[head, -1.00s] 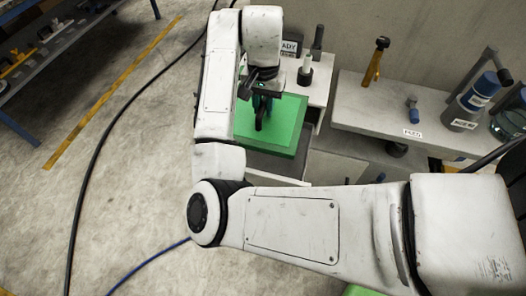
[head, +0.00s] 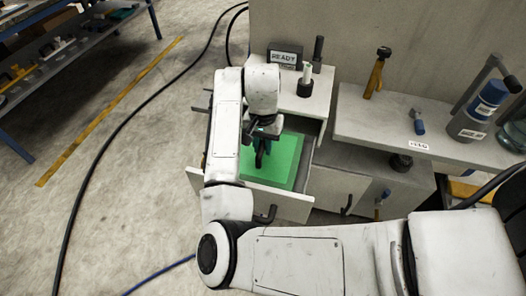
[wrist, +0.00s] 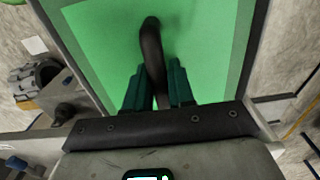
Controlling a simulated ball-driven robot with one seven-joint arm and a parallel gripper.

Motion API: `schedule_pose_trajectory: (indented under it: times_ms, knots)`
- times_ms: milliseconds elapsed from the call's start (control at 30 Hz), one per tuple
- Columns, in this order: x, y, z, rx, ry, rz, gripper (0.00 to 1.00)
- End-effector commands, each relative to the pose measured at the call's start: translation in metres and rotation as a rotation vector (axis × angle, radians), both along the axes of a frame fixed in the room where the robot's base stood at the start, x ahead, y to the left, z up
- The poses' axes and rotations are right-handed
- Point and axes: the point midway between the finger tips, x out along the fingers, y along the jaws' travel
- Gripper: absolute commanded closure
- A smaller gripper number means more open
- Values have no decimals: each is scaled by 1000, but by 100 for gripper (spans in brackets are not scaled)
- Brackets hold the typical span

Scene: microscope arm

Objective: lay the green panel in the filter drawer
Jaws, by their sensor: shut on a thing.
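The green panel (head: 289,163) lies flat within the walls of the open filter drawer (head: 290,206) in the head view. In the wrist view the panel (wrist: 205,45) fills most of the middle, with a dark curved handle (wrist: 152,48) rising from it. My gripper (head: 262,154) is over the panel; in the wrist view its teal fingers (wrist: 157,88) are shut on that handle. A grey strip of drawer shows along the panel's right side. I cannot tell whether the panel touches the drawer floor. My arm hides the panel's left part.
Behind the drawer is a cabinet top with a READY sign (head: 285,55) and a white-topped post (head: 305,80). A grey bench (head: 375,125) at right holds a hammer (head: 376,75), a small blue-handled tool (head: 418,122) and bottles. Open floor lies left, crossed by a black cable.

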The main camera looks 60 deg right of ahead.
Motion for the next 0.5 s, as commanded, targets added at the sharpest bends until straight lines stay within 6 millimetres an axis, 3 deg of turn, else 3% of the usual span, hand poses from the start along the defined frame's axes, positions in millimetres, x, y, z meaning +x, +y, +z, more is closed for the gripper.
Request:
schedule_pose_trajectory:
  times_ms: [200, 500]
  knots:
    - [0, 0, -27, 0, 0, 2, 100]
    - [0, 0, -29, 0, 0, 1, 100]
